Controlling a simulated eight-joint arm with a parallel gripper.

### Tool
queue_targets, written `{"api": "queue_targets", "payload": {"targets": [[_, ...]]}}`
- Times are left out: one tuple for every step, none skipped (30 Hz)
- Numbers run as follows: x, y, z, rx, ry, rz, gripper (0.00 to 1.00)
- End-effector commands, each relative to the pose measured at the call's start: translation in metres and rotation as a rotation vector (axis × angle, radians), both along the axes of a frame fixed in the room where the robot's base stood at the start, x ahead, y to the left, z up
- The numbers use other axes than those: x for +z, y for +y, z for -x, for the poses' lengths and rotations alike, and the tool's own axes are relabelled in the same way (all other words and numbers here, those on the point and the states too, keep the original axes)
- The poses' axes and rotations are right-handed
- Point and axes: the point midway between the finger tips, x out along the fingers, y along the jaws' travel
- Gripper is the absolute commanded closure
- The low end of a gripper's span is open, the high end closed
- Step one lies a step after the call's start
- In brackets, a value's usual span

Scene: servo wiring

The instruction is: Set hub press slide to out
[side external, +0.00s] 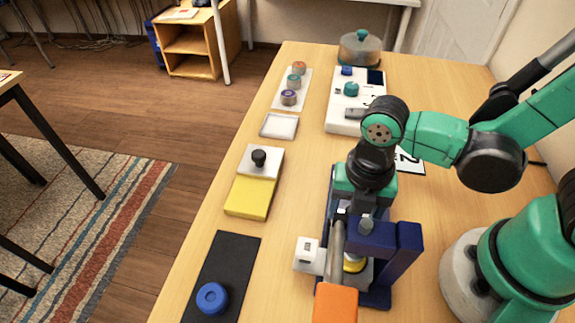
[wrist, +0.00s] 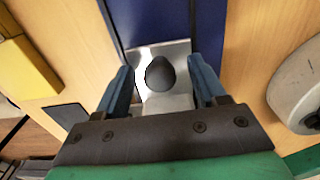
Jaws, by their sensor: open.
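The hub press (side external: 408,250) is a dark blue frame in the side view, with a grey lever ending in an orange handle (side external: 335,303) and a white block (side external: 309,254) at its left. In the wrist view, a dark rounded knob (wrist: 160,73) stands on a bright metal plate (wrist: 179,52), apparently the slide, over the blue base (wrist: 150,18). My gripper (wrist: 160,85) is open, its two blue fingers on either side of the knob with gaps; I cannot tell its height. In the side view its fingertips are hidden behind the press. A yellow piece (side external: 354,263) shows inside the press.
A yellow box with a white top and black knob (side external: 258,158) lies to the left. A black mat with a blue disc (side external: 212,298) is front left. A white board (side external: 345,112), a tray of cylinders (side external: 291,88) and a pot (side external: 360,50) are farther back.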

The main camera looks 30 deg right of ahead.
Motion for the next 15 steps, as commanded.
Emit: {"api": "queue_targets", "payload": {"targets": [[0.0001, 0.0, 0.0, 0.0, 0.0, 0.0, 0.36], [0.0001, 0.0, 0.0, 0.0, 0.0, 0.0, 0.36], [0.0001, 0.0, 0.0, 0.0, 0.0, 0.0, 0.44], [0.0001, 0.0, 0.0, 0.0, 0.0, 0.0, 0.53], [0.0001, 0.0, 0.0, 0.0, 0.0, 0.0, 0.61], [0.0001, 0.0, 0.0, 0.0, 0.0, 0.0, 0.73], [0.0001, 0.0, 0.0, 0.0, 0.0, 0.0, 0.81], [0.0002, 0.0, 0.0, 0.0, 0.0, 0.0, 0.9], [0.0002, 0.0, 0.0, 0.0, 0.0, 0.0, 1.0], [0.0002, 0.0, 0.0, 0.0, 0.0, 0.0, 1.0], [0.0002, 0.0, 0.0, 0.0, 0.0, 0.0, 1.0], [0.0002, 0.0, 0.0, 0.0, 0.0, 0.0, 1.0], [0.0002, 0.0, 0.0, 0.0, 0.0, 0.0, 1.0], [0.0002, 0.0, 0.0, 0.0, 0.0, 0.0, 1.0], [0.0002, 0.0, 0.0, 0.0, 0.0, 0.0, 1.0]]}}
